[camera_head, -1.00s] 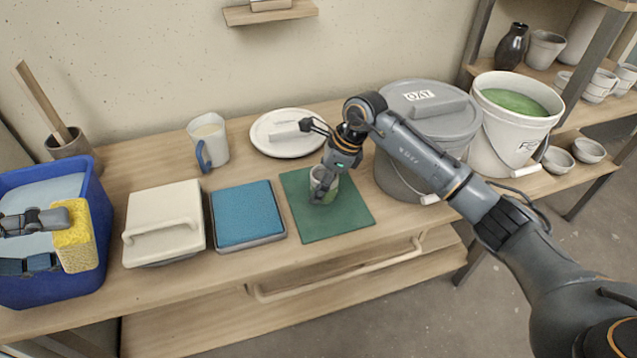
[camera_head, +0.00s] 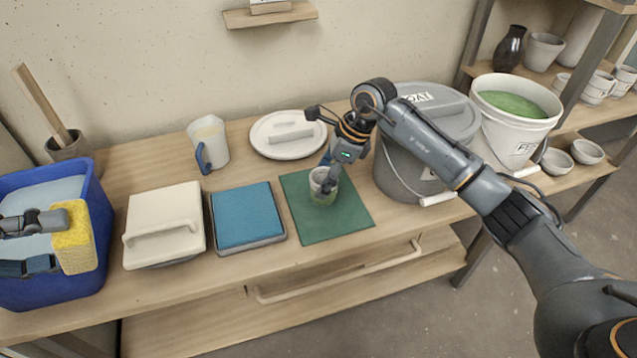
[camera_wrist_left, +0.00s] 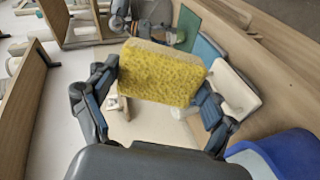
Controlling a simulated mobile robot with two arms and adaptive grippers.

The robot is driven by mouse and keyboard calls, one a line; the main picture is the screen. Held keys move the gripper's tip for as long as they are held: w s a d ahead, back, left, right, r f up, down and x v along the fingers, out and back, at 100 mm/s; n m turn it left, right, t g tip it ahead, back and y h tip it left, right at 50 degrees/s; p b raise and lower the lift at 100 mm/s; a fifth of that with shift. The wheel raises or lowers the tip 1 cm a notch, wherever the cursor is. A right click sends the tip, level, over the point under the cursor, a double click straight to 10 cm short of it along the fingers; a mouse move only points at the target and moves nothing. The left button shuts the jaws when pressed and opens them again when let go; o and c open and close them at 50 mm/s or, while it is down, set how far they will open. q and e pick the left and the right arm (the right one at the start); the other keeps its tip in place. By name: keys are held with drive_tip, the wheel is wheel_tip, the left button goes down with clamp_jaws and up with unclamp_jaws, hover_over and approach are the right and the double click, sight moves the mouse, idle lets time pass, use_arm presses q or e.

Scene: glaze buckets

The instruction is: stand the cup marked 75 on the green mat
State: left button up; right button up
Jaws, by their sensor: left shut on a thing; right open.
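A small pale cup (camera_head: 323,190) with a greenish lower part stands upright on the green mat (camera_head: 345,220), near its middle. I cannot read any mark on it. My right gripper (camera_head: 332,174) is open, just above and behind the cup's rim; whether a finger still touches it I cannot tell. My left gripper (camera_head: 48,242) is shut on a yellow sponge (camera_head: 76,240) over the blue bin at the far left. The sponge also shows between the fingers in the left wrist view (camera_wrist_left: 160,75).
Left of the mat are a blue pad (camera_head: 246,215) and a cream lidded box (camera_head: 164,222). Behind stand a jug (camera_head: 210,140) and a round white lid (camera_head: 287,147). A lidded grey bucket (camera_head: 405,170) is close right of the mat. The blue bin (camera_head: 95,205) is at left.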

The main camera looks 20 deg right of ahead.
use_arm(q)
drive_tip(key=shift+r, duration=0.3)
use_arm(e)
drive_tip(key=v, duration=0.8)
drive_tip(key=shift+d+r, duration=0.15)
drive_tip(key=shift+r, duration=0.1)
drive_tip(key=shift+s, duration=0.1)
